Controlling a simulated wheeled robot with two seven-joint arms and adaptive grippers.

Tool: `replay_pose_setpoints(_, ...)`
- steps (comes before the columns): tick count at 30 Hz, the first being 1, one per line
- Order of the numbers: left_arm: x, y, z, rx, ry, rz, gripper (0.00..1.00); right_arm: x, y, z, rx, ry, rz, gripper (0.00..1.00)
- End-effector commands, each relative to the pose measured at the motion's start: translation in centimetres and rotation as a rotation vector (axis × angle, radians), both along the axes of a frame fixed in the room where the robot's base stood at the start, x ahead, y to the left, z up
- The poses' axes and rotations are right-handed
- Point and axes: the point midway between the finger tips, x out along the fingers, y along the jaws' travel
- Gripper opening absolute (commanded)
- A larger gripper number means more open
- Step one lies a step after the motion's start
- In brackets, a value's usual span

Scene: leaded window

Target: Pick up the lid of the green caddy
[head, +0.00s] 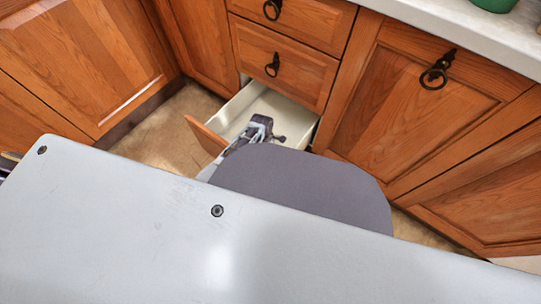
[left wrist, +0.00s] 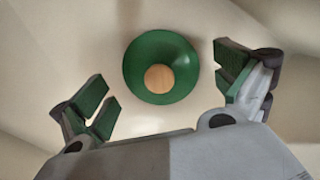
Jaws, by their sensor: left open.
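The green lid (left wrist: 140,55) is round with a pale wooden knob (left wrist: 159,78) in its middle. It lies on the cream floor of the open drawer (head: 228,112), knob facing my left wrist camera. My left gripper (left wrist: 168,86) is open, with its green-padded fingers apart on either side of the lid and nothing held between them. In the head view my left gripper (head: 262,130) is over the open drawer, partly hidden by my own body, and the lid is not visible there. My right gripper is not in view.
A green container (head: 492,4) stands on the pale countertop (head: 450,20) at the top right, cut off by the frame. Wooden cabinets with dark ring handles surround the drawer. The drawer's wooden front (head: 206,135) stands out over the brown floor (head: 160,130).

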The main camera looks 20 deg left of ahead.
Motion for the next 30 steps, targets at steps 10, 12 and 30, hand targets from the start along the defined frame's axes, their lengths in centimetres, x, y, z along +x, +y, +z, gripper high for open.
replay_pose_setpoints(10,0.11,-0.09,-0.78,-0.001,-0.001,0.001,0.98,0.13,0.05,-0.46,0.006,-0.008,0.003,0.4)
replay_pose_setpoints(12,0.11,-0.1,-0.76,-0.001,-0.001,0.001,0.98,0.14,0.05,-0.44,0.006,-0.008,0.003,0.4)
replay_pose_setpoints(30,0.1,-0.09,-0.76,-0.001,-0.001,0.001,0.59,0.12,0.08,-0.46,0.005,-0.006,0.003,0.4)
